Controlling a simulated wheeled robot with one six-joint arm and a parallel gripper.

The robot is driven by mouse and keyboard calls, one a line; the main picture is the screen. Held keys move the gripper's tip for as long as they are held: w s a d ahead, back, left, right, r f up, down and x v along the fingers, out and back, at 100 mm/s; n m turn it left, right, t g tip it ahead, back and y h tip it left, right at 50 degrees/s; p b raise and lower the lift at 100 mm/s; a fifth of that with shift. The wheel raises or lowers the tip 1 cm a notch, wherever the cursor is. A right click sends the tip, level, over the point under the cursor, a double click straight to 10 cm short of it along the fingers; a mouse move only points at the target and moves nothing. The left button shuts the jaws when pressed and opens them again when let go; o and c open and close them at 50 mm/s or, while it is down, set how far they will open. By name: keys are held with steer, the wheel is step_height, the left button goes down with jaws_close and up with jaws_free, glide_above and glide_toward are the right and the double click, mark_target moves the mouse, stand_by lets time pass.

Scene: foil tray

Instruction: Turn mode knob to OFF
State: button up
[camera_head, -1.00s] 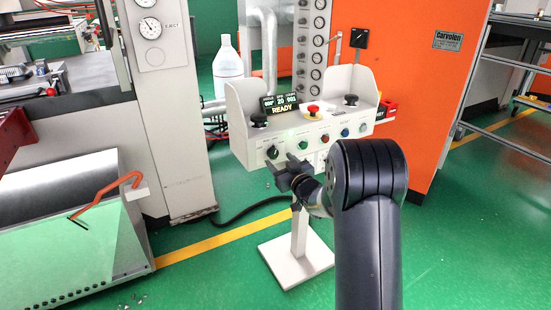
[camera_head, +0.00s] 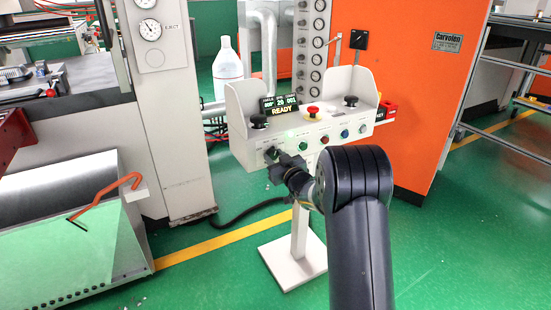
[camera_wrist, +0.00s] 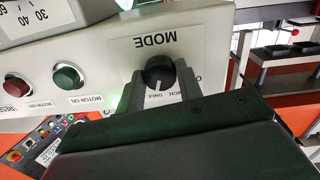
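The mode knob (camera_wrist: 159,72) is a round black knob under the upside-down MODE label in the wrist view. Its white pointer line faces down in that picture, toward the word ONCE. My gripper (camera_wrist: 160,82) has one finger on each side of the knob, with what looks like a narrow gap on each side. It appears open around the knob. In the head view my gripper (camera_head: 274,164) is at the left end of the white control panel (camera_head: 240,150) and hides most of the knob.
A green button (camera_wrist: 67,76) and a red button (camera_wrist: 19,88) sit beside the knob. The panel has a READY display (camera_head: 281,106), a red emergency button (camera_head: 312,111) and raised side walls. A white bottle (camera_head: 228,72) stands behind it.

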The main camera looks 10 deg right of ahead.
steer(key=c, duration=0.4)
steer(key=shift+f+n+b, duration=0.15)
steer(key=shift+n+b, duration=0.25)
steer(key=shift+b, duration=0.15)
steer(key=shift+f+n+b, duration=0.15)
steer(key=shift+n+b, duration=0.75)
steer(key=shift+b, duration=0.35)
steer(key=n+b, duration=0.4)
steer(key=shift+n+b, duration=0.3)
steer(key=shift+b, duration=0.05)
steer(key=n+b, duration=0.3)
steer(key=n, duration=0.1)
steer(key=shift+n+b, duration=0.3)
steer(key=shift+b, duration=0.1)
steer(key=n+b, duration=0.2)
steer(key=n, duration=0.2)
steer(key=shift+r+y+b, duration=0.2)
steer(key=shift+y+b, duration=0.1)
steer(key=shift+b, duration=0.1)
steer(key=shift+n, duration=0.4)
